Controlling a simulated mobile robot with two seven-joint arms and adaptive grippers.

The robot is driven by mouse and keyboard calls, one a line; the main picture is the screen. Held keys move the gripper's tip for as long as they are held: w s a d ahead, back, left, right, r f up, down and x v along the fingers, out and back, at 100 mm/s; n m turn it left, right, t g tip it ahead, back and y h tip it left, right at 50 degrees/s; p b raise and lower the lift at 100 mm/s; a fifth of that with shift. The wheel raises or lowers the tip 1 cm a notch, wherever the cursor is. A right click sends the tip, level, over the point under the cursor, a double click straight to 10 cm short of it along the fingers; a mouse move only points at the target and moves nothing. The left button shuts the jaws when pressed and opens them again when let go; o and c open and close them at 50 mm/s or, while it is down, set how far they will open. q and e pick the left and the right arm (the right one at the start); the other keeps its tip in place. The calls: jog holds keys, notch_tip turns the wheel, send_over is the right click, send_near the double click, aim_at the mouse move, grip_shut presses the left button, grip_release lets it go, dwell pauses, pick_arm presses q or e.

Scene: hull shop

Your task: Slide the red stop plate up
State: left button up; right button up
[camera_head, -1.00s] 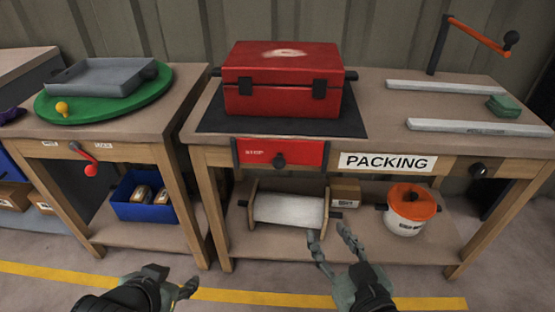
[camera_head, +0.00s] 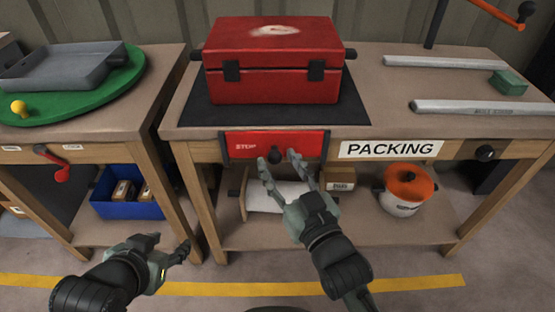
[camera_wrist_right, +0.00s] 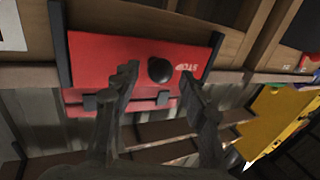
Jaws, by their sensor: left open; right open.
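The red stop plate (camera_head: 248,146) is on the front of the packing bench, below the tabletop edge, between dark side rails. It has white STOP lettering and a black round knob (camera_head: 275,157). My right gripper (camera_head: 278,158) is open, with its fingertips on either side of the knob in the head view. In the right wrist view the plate (camera_wrist_right: 110,62) and knob (camera_wrist_right: 160,69) show between the open fingers (camera_wrist_right: 160,82); I cannot tell whether they touch. My left gripper (camera_head: 172,246) is open and empty, low in front of the benches.
A red toolbox (camera_head: 270,85) stands on a black mat above the plate. Below are a white roll (camera_head: 262,197), a small carton (camera_head: 338,180) and an orange-lidded bucket (camera_head: 404,190). A PACKING sign (camera_head: 390,149) is right of the plate. The floor in front is open.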

jog(key=shift+w+a, duration=0.25)
jog(key=shift+w, duration=0.35)
grip_shut()
